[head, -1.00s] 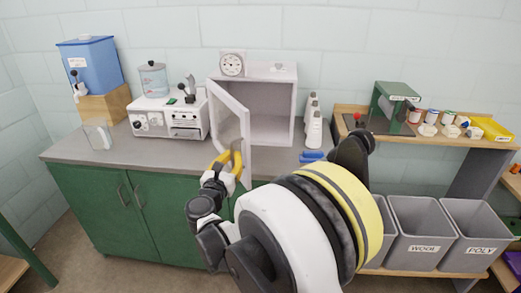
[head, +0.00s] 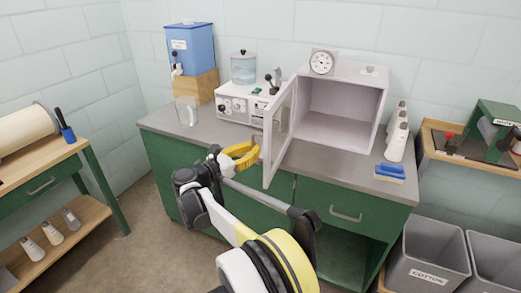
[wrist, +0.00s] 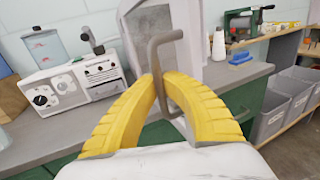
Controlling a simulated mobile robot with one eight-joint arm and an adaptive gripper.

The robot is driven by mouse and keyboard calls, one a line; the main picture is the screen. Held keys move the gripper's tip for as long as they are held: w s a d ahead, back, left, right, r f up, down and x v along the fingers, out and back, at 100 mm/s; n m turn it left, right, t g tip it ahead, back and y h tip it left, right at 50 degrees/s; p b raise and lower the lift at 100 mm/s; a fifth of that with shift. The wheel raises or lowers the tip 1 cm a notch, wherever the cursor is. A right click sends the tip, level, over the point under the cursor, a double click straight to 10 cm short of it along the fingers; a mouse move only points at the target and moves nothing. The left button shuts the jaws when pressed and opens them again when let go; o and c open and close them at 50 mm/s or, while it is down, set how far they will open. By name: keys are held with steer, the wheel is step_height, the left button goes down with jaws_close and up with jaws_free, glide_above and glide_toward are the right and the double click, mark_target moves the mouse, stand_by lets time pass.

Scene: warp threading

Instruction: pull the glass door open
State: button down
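The glass door (head: 281,135) of a pale box-shaped cabinet (head: 345,72) stands swung out at the cabinet's left side, and the inside shows empty. My gripper (head: 257,151) is left of the door, at its outer face. In the wrist view, the yellow fingertips of my gripper (wrist: 161,79) close together around the upright bar of the grey door handle (wrist: 154,66). The pale door shows behind that handle. The exact contact of the tips is partly hidden by the bar.
The cabinet stands on a grey counter (head: 220,137) with green fronts. A white machine with knobs (head: 238,107), a clear cup (head: 187,112) and a blue tank (head: 190,48) are to the left. White bottles (head: 396,140) and a blue brush (head: 389,170) are right. Floor is free at front left.

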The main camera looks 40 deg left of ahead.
steer(key=shift+s+a+f, duration=0.1)
steer(key=shift+s+a, duration=0.05)
steer(key=shift+s, duration=0.05)
steer(key=c, duration=1.6)
jaws_free()
steer(key=shift+s, duration=0.1)
steer(key=shift+o, duration=0.5)
steer(key=shift+s, duration=0.15)
steer(key=shift+w, duration=0.2)
steer(key=s+a, duration=0.2)
steer(key=s, duration=0.9)
steer(key=shift+s, duration=0.4)
steer(key=shift+a, duration=0.1)
